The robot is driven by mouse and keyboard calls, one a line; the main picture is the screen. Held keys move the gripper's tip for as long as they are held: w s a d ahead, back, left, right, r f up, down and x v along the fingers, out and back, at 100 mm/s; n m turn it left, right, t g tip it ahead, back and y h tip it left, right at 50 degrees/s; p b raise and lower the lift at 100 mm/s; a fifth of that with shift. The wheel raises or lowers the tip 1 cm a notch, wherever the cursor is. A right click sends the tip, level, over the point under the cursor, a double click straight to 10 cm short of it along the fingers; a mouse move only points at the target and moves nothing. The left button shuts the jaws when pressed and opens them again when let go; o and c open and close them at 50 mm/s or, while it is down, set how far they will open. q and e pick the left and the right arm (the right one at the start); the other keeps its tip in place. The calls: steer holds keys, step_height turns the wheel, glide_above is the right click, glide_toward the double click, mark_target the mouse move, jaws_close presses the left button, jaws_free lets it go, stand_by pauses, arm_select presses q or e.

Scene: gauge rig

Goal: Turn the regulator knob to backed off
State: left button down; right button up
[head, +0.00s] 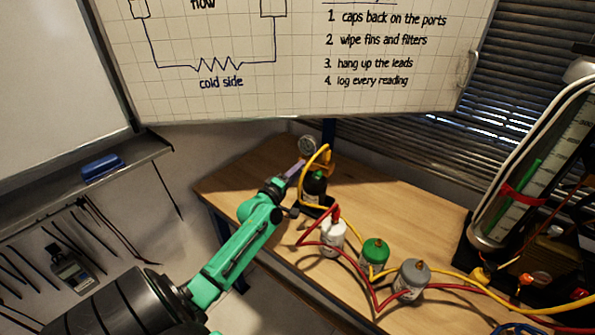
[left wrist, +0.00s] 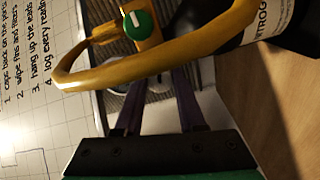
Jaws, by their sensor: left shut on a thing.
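The regulator, a brass body with a round gauge (head: 308,146), sits on a black gas cylinder (head: 315,188) at the back of the bench. My left gripper (head: 297,168) reaches it from the left and is shut at the regulator. In the left wrist view, its purple fingers (left wrist: 156,85) run up behind the yellow hose, which hides their tips and the regulator knob between them. A green knob with a white mark (left wrist: 137,25) shows on the brass just beyond the hose. The regulator knob's setting cannot be read. My right gripper is out of view.
The yellow hose (head: 316,156) loops close around the regulator. White (head: 333,236), green (head: 375,252) and grey (head: 412,279) canisters stand on the bench (head: 405,205) among red and yellow hoses. A tall scale rig (head: 530,170) stands at the right.

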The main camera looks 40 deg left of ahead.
arm_select(q)
steer(key=shift+f+n, duration=0.1)
steer(key=shift+n, duration=1.2)
steer(key=c, duration=0.5)
jaws_free()
steer(key=shift+s, duration=0.1)
steer(key=s+d+b, duration=0.1)
steer(key=s+b, duration=0.1)
steer(key=s, duration=1.2)
steer(key=shift+s+d+b, duration=0.15)
steer(key=shift+d+b, duration=0.2)
steer(key=shift+b, duration=0.05)
